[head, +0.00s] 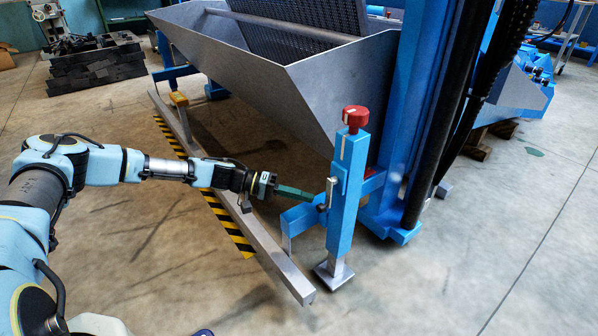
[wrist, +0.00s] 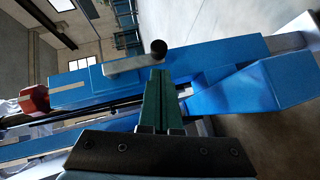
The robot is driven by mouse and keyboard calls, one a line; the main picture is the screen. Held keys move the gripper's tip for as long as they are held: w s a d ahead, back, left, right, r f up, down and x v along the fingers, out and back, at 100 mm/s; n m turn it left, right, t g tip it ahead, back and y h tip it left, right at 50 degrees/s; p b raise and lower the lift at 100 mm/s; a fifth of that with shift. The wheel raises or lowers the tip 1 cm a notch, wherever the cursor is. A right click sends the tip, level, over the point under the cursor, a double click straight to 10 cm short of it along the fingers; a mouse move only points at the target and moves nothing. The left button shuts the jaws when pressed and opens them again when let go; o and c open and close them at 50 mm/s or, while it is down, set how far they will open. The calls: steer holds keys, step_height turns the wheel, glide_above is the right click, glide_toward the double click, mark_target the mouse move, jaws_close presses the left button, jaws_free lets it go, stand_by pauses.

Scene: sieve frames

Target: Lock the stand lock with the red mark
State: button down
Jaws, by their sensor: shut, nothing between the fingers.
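The stand with the red mark is an upright blue post (head: 346,190) with a red cap (head: 355,118), right of centre in the head view. In the wrist view the post (wrist: 225,68) lies sideways, its red cap (wrist: 35,101) at the left. Its lock is a short grey lever (head: 330,190) on the post's side; in the wrist view the lever (wrist: 128,65) runs along the post and ends by a round black knob (wrist: 158,47). My gripper (head: 309,197) has green fingers, shut and empty, beside the post near the lever. In the wrist view the fingertips (wrist: 157,73) overlap the lever's knob end; contact cannot be told.
A grey metal hopper (head: 300,85) stands behind the post. A low metal rail (head: 262,237) and black-yellow floor tape (head: 228,228) run below my arm. A blue column (head: 402,110) stands to the right. Open floor lies in front.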

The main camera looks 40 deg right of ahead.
steer(key=shift+s+f+n+g+h+b, duration=0.4)
steer(key=shift+s+f+n+g+b, duration=0.1)
steer(key=shift+s+n+g+b, duration=0.25)
stand_by(0.3)
